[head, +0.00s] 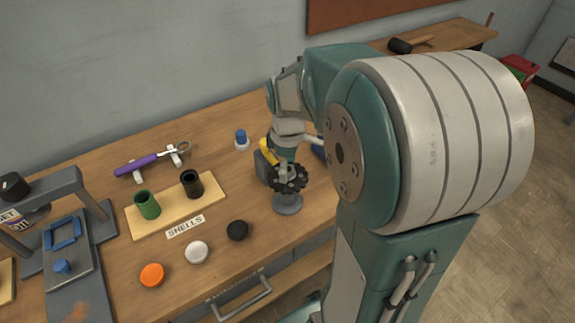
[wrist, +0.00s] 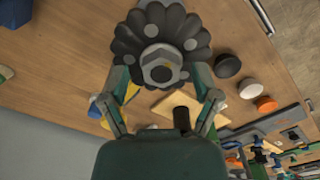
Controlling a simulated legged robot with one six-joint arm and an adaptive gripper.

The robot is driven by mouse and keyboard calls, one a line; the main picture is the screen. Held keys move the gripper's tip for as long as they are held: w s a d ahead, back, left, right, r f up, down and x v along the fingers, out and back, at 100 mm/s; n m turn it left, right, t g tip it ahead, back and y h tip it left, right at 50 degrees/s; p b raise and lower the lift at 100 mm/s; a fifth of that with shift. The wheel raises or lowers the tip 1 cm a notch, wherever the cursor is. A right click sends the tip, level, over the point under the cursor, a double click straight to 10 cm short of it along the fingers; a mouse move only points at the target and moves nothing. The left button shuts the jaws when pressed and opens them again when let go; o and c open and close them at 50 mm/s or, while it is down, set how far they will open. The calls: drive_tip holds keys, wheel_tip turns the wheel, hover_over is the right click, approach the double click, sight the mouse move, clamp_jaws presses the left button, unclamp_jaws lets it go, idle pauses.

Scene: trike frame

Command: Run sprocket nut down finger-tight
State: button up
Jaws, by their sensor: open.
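The dark, scalloped sprocket (head: 290,179) stands on a small post with a round grey base (head: 287,205) near the bench's front edge. In the wrist view the sprocket (wrist: 128,40) fills the top middle, and the grey hex nut (wrist: 161,67) sits at its centre with a dark bore. My gripper (wrist: 163,78) is open, its two fingers spread on either side of the nut; I cannot tell whether they touch it. In the head view my gripper (head: 284,160) is just behind and above the sprocket, partly hidden by it. The nut is too small to make out there.
A board (head: 172,212) with green (head: 147,204) and black (head: 192,184) shells lies left. Black (head: 237,230), white (head: 197,252) and orange (head: 152,274) caps sit in front. A purple-handled tool (head: 137,165) rests at the back left.

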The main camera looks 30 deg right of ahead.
drive_tip(key=shift+a, duration=0.1)
clamp_jaws()
drive_tip(key=shift+m, duration=0.4)
drive_tip(key=m, duration=0.6)
drive_tip(key=shift+m, duration=0.3)
drive_tip(key=m, duration=0.6)
drive_tip(key=shift+m, duration=0.3)
idle(0.3)
unclamp_jaws()
